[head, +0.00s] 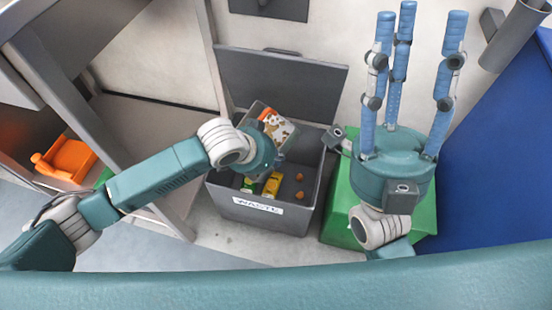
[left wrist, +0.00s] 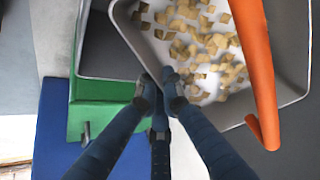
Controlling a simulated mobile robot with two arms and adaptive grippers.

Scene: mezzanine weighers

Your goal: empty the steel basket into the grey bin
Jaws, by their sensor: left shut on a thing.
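The steel basket (head: 256,110) is tilted above the grey bin (head: 225,204) in the head view, with tan-brown chunks (head: 280,128) showing inside it. In the left wrist view, the basket (left wrist: 297,75) has an orange handle (left wrist: 258,70), and many tan cubes (left wrist: 205,45) lie on its pale floor. My left gripper (left wrist: 165,88) is shut on the basket's near rim; in the head view, its wrist hides part of the basket. The bin is open, labelled WASTE, and holds yellow pieces (head: 271,184) and small orange balls (head: 299,178). My right gripper (head: 410,35) is open and empty, fingers spread upward.
The bin's dark lid (head: 282,85) stands raised behind it. A green box (head: 340,208) is right of the bin, partly under my right gripper. A blue surface (head: 500,170) fills the right side. An orange object (head: 70,158) lies on the shelf at left.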

